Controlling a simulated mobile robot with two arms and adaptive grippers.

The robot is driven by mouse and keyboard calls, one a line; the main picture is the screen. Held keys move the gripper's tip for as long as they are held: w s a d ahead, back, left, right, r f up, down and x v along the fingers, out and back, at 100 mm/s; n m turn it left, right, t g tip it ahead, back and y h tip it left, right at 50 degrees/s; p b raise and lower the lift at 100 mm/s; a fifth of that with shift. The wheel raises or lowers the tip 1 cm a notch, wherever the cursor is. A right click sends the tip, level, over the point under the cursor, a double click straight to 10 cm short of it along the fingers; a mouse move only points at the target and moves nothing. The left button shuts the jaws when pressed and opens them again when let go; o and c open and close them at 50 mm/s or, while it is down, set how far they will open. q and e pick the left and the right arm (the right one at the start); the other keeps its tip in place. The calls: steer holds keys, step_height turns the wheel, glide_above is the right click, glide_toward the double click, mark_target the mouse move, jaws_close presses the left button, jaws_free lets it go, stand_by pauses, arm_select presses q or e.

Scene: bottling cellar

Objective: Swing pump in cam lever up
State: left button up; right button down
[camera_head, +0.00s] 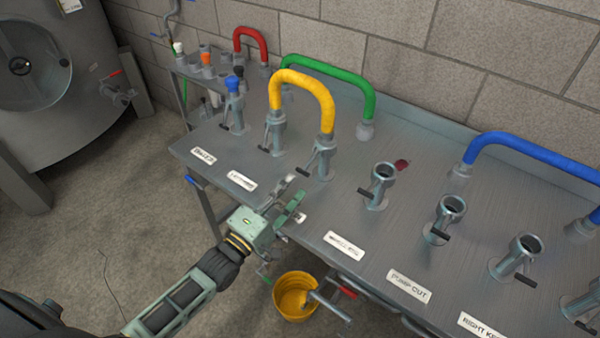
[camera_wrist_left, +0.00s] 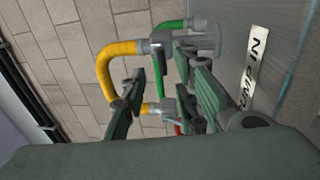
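The pump in port (camera_head: 321,158) stands upright on the steel panel, with the right end of the yellow hose (camera_head: 303,82) on it. Its cam lever (camera_head: 304,172), dark-tipped, sticks out low to the left. My left gripper (camera_head: 287,199) is open and empty just in front of the port, apart from the lever. It partly hides the label under it. In the left wrist view the fingers (camera_wrist_left: 170,105) are spread, with the yellow hose (camera_wrist_left: 106,68) beyond and the PUMP IN label (camera_wrist_left: 255,69) at right. The lever is hard to pick out there. My right gripper is not in view.
The green hose (camera_head: 330,72) arches behind the yellow one. Open ports (camera_head: 383,182) with their own levers, and a blue hose (camera_head: 530,148), stand to the right. A yellow bucket (camera_head: 294,300) is on the floor below the panel's front edge. A brick wall closes the back.

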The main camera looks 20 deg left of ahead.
mark_target(312, 161)
arm_select(q)
steer(key=x, duration=0.4)
steer(key=shift+w+d, duration=0.15)
steer(key=shift+w, duration=0.15)
steer(key=shift+c, duration=0.3)
jaws_close()
